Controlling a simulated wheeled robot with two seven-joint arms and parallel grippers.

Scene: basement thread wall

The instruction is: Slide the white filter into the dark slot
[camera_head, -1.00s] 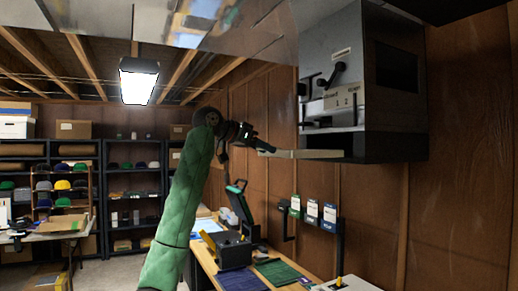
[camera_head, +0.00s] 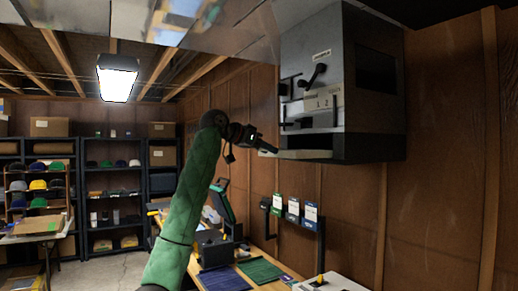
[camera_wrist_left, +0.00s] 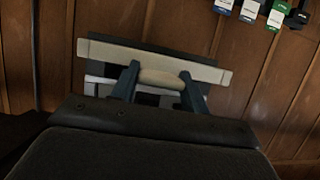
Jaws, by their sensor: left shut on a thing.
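The white filter (camera_head: 306,154) is a flat cream panel at the bottom of the grey wall unit (camera_head: 306,75), mostly under its front. It lies roughly level within the dark slot (camera_head: 344,142), and how deep it reaches is hidden. My left gripper (camera_head: 274,150) is at its near left end. In the left wrist view the filter's long front bar (camera_wrist_left: 110,53) runs slightly tilted across the dark opening. My left gripper (camera_wrist_left: 160,84) is shut on its rounded grip, one finger on each side. My right gripper is out of view.
Labelled holders (camera_head: 293,210) hang on the wood wall below the unit. A workbench (camera_head: 262,251) with green and blue mats and a dark device stands under them. Shelves (camera_head: 112,190) are far back left. The air left of my arm is clear.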

